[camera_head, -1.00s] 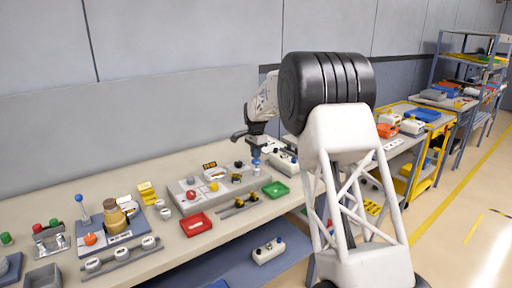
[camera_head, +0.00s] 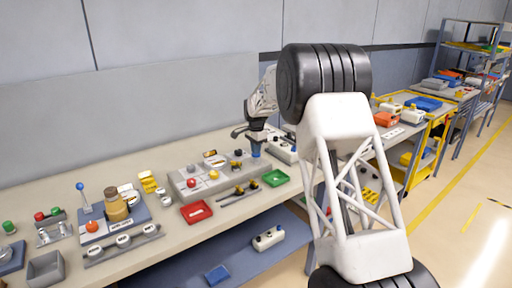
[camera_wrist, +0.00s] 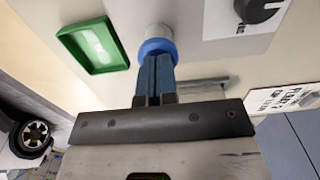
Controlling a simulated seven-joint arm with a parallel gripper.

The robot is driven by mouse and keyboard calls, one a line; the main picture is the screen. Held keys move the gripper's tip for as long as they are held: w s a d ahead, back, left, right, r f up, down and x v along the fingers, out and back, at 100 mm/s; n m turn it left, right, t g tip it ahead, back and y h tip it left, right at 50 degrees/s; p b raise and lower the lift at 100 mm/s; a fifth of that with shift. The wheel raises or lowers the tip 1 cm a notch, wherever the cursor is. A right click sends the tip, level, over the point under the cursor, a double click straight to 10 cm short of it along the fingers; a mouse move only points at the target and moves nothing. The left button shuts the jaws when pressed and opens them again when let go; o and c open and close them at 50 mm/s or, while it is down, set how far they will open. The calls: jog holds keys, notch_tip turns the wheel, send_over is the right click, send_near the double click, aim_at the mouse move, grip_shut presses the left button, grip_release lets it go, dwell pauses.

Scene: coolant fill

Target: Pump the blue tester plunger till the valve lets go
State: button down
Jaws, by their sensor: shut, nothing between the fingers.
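The blue tester plunger (camera_head: 256,151) stands at the back right of the grey panel unit (camera_head: 184,187) on the bench. In the wrist view its blue collar (camera_wrist: 158,47) sits around a pale round cap, just beyond my fingertips. My gripper (camera_wrist: 154,62) is shut and empty, with the fingers together. The tips overlap the near edge of the blue collar in the wrist view; I cannot tell whether they touch it. In the head view my gripper (camera_head: 256,140) is directly above the plunger and hides its top.
A green tray (camera_head: 275,178) lies right of the panel, and a red tray (camera_head: 196,211) in front. The panel has a red knob (camera_head: 191,183) and a black knob (camera_wrist: 257,8). A white box (camera_head: 281,150) stands behind right.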

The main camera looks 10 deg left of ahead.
jog(key=shift+f, duration=0.25)
notch_tip(320, 180, up, 14)
jog(key=shift+r, duration=0.25)
dwell(0.6)
dwell(1.5)
jog(key=shift+s+d+r, duration=0.15)
jog(key=shift+r, duration=1.05)
notch_tip(320, 180, down, 14)
jog(key=shift+r, duration=0.1)
dwell(0.4)
